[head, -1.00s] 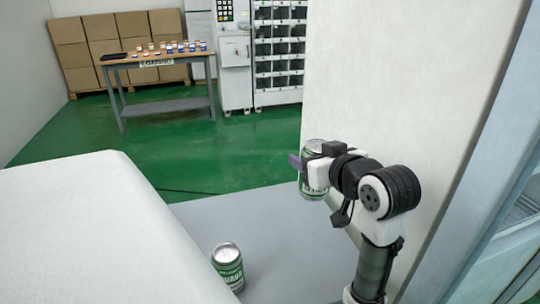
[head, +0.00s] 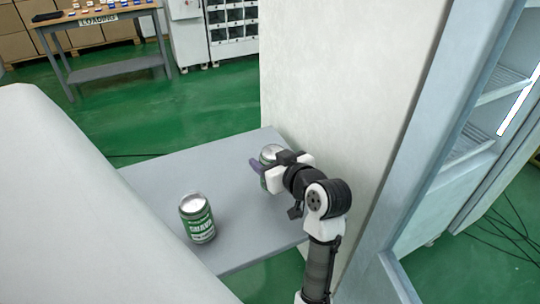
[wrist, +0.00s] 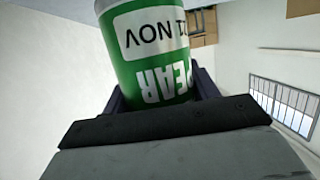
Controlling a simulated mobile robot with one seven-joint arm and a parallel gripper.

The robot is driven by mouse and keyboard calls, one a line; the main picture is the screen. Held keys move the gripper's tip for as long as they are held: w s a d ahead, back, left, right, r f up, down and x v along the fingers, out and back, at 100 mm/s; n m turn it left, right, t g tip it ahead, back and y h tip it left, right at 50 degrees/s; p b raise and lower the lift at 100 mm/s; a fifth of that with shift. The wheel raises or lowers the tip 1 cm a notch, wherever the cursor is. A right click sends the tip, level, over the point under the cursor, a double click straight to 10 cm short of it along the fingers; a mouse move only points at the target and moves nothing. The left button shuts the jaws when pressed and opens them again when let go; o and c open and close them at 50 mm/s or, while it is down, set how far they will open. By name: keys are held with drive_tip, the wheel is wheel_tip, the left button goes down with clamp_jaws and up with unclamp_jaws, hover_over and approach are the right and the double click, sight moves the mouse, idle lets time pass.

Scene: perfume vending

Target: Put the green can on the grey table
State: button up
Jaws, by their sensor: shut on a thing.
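My gripper (head: 262,172) is shut on a green can (head: 268,154) near the far right part of the grey table (head: 150,178). In the head view the fingers and wrist hide much of this can, and I cannot tell whether its base touches the table. In the wrist view the held green can (wrist: 155,60) shows a white label and the word PEAR, upside down in the picture. A second green can (head: 197,218), marked GUAVA, stands upright on the grey table, to the left of my gripper and apart from it.
A white block-like surface (head: 80,200) borders the table on the left. A pale wall panel (head: 350,80) rises close on the right of my arm, beside an open cabinet (head: 490,120). A wooden loading table (head: 100,18) stands far back. The table between the cans is clear.

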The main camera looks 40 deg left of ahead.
drive_tip(key=shift+f, duration=1.6)
drive_tip(key=shift+f, duration=0.2)
drive_tip(key=o, duration=1.2)
